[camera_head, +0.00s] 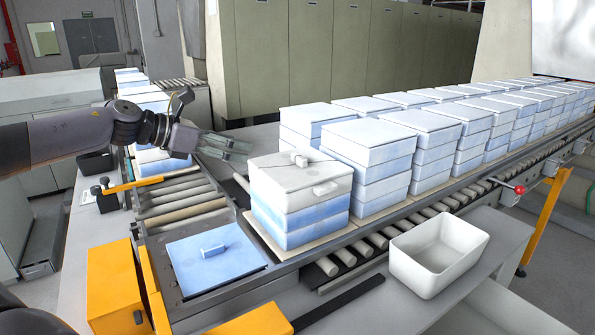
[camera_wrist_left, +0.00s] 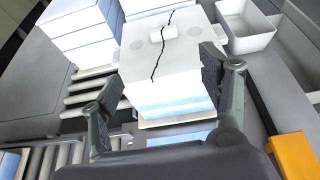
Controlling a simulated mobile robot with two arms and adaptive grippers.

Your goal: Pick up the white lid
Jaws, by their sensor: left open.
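The white lid (camera_head: 283,173) lies on top of the nearest stack of white and blue boxes, with a small block-shaped handle (camera_head: 301,158) on it. In the left wrist view the lid (camera_wrist_left: 188,58) shows a dark crack line running across it beside the white handle (camera_wrist_left: 163,33). My left gripper (camera_head: 240,148) comes in from the left and is a little up and left of the lid, apart from it. Its two fingers (camera_wrist_left: 160,85) are spread open with nothing between them, and the lid shows beyond them. My right gripper is in neither view.
Rows of stacked white-blue boxes (camera_head: 368,142) stand close behind and right of this stack on the roller conveyor. A blue lid (camera_head: 212,258) with a handle lies at front left. An empty white bin (camera_head: 437,256) sits at front right.

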